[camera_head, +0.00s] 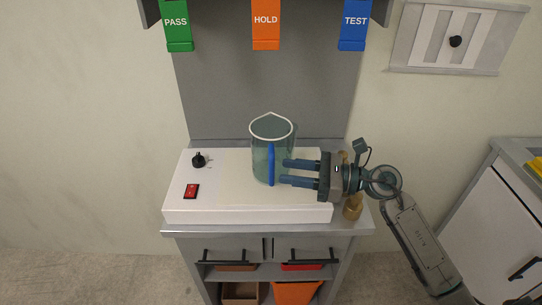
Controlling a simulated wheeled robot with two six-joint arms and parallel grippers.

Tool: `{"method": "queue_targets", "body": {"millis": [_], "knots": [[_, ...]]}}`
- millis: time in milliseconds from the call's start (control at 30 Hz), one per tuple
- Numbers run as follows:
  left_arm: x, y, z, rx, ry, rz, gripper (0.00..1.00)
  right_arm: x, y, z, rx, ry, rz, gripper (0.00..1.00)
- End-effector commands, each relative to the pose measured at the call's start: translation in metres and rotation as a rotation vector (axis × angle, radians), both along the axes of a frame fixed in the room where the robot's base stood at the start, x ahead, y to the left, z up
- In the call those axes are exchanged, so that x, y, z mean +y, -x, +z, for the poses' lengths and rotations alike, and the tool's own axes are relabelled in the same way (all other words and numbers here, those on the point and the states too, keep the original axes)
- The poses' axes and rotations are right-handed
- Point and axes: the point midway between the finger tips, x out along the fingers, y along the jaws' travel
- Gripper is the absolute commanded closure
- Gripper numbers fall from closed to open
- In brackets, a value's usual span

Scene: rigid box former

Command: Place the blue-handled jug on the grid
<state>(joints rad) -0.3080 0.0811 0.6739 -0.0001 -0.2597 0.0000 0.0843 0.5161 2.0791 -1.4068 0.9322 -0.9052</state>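The clear, greenish jug (259,144) with a blue handle (271,166) is upright over the right half of the white box-shaped unit's top. Its handle faces the front. I cannot tell whether its base touches the surface. Nothing shows between the fingers. I cannot make out a grid; a plain cream patch (230,190) shows on the unit's top. My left gripper is not in view.
The white unit (250,214) has a black knob (198,160) and a red switch (191,191) at left. A brass-coloured object (352,207) stands at its right, by my arm. Green PASS, orange HOLD and blue TEST tags hang above. A grey panel stands behind the jug.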

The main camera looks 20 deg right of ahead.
Motion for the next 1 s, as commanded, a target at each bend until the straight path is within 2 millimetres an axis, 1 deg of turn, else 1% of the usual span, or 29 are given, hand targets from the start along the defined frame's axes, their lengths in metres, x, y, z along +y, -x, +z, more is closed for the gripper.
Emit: {"method": "queue_targets", "body": {"millis": [167,333,500,633,867,933,1000], "knots": [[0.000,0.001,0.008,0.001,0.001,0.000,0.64,0.009,-0.006,0.003,-0.001,-0.004,0.000,0.64],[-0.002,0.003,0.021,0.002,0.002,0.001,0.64,0.025,-0.017,0.002,0.000,-0.007,0.000,0.64],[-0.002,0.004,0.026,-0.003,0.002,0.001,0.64,0.039,-0.025,0.000,-0.002,-0.004,0.000,0.64],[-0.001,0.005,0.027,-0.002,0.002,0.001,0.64,0.044,-0.027,-0.002,-0.001,0.000,0.000,0.64],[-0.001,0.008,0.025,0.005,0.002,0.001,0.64,0.044,-0.028,-0.003,-0.001,0.000,0.000,0.64],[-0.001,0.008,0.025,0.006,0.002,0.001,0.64,0.044,-0.028,-0.003,-0.001,0.000,0.000,0.74],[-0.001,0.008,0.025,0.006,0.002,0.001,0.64,0.044,-0.028,-0.003,-0.001,0.000,0.000,0.88]]}}
